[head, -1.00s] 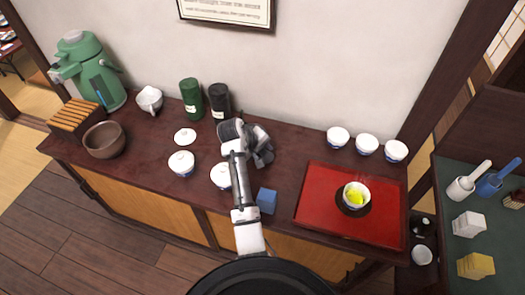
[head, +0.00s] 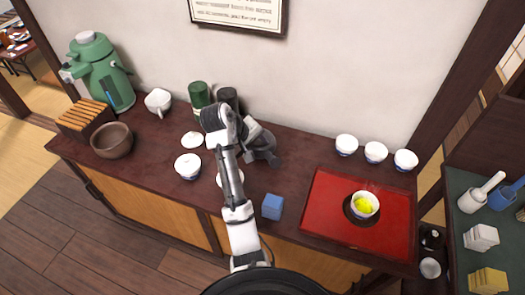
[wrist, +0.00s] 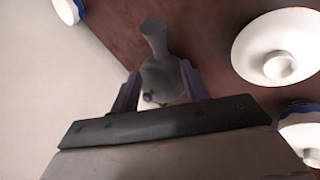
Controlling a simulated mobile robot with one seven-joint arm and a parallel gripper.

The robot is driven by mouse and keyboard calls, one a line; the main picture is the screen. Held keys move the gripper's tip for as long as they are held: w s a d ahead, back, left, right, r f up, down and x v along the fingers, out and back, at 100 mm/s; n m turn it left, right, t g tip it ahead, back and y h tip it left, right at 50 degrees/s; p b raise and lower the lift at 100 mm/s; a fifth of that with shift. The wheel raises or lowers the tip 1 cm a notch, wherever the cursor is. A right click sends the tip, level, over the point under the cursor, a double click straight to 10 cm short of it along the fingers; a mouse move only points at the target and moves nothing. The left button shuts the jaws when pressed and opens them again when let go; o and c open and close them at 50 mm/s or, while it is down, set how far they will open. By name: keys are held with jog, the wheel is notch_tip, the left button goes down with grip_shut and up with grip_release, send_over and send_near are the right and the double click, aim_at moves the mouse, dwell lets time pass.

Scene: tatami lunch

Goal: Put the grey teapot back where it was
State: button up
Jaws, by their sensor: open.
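The grey teapot (wrist: 160,75) shows in the wrist view, with a tube-like part pointing toward the top of the picture. My gripper (wrist: 160,88) is open, with one finger on each side of the teapot's body; I cannot tell whether either touches it. In the head view my gripper (head: 264,150) is low over the middle of the dark red-brown counter (head: 300,150). There the teapot cannot be clearly told apart from the grey gripper parts. The teapot's lower side is hidden in the wrist view.
A white lidded cup (head: 188,167) and a lid (head: 192,139) lie left of my arm. A blue block (head: 272,206) is near the front edge. Dark (head: 229,97) and green (head: 199,95) canisters stand behind. A red tray (head: 320,205) with a cup (head: 365,204) is right.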

jog(key=shift+v, duration=0.8)
jog(key=shift+d, duration=0.1)
